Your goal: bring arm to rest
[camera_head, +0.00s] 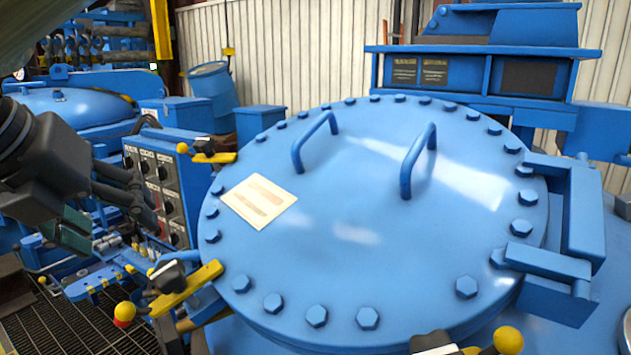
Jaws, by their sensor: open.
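My gripper (68,228) is at the left edge of the view, on the end of my dark arm.
Yellow clamp levers with ball knobs (187,288) stick out at the lid's left side, and another knob (508,340) shows at the bottom. A hinge block (585,225) is at the right. Another blue vessel (65,105) and a barrel (213,92) stand behind. Floor grating (75,325) lies lower left.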

